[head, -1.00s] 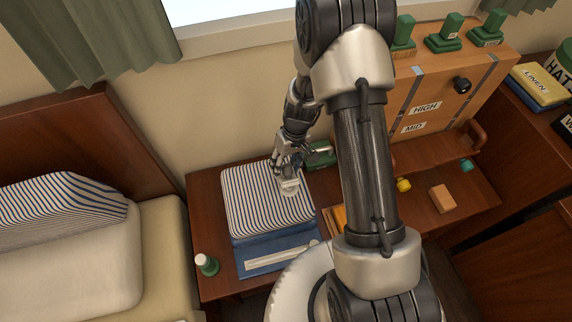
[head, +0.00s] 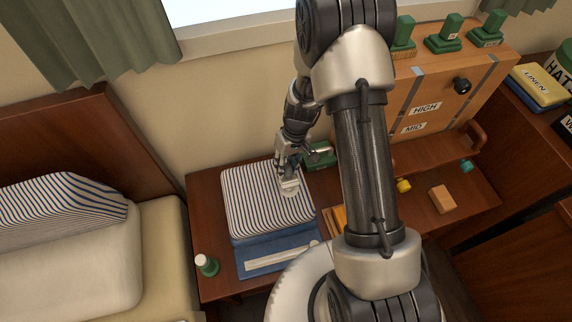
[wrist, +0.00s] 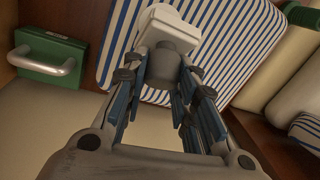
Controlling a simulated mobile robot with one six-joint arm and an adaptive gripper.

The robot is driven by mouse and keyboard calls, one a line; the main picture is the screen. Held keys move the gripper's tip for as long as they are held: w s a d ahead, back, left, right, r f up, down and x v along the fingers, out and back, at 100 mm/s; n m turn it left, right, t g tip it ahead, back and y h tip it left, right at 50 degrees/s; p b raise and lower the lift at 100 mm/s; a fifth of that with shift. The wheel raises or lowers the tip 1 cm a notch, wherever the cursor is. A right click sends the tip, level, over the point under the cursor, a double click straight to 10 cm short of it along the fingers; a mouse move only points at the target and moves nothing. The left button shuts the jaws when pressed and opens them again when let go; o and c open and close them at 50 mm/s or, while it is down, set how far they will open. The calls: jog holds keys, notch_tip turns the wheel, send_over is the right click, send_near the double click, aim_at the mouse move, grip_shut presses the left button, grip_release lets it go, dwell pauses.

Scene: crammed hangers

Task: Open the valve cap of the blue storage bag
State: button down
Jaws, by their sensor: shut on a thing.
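The blue storage bag (head: 278,258) lies on the wooden desk, with a white strip along its front part. A blue-and-white striped bundle (head: 258,200) bulges up at its back part. A white valve piece (head: 289,189) sits on the stripes and shows at the top in the wrist view (wrist: 166,20). A grey round cap (wrist: 168,62) stands at the valve, between my fingertips. My gripper (head: 288,177) is above the bundle, its fingers shut on the grey cap in the wrist view (wrist: 167,78). The fingers partly hide the cap's sides.
A green block with a metal handle (wrist: 45,55) is close beside the bundle. A green bottle (head: 207,266) stands at the desk's front left. A wooden case (head: 445,95) with green stamps stands at the back right. A bed with a striped pillow (head: 62,208) is at left.

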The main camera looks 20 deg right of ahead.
jog(key=shift+p, duration=0.3)
jog(key=shift+w+r+g+p, duration=0.25)
jog(key=shift+w+g+p, duration=0.3)
jog(key=shift+p, duration=0.65)
jog(key=g, duration=0.1)
jog(key=w+f+g, duration=0.1)
jog(key=shift+w+g+b, duration=0.2)
jog(key=shift+g+b, duration=0.1)
jog(key=shift+g, duration=0.05)
jog(key=shift+w+r+g+b, duration=0.1)
jog(key=shift+w+g+b, duration=0.1)
jog(key=shift+g+b, duration=0.15)
jog(key=c, duration=1.3)
grip_release()
jog(key=shift+r, duration=0.1)
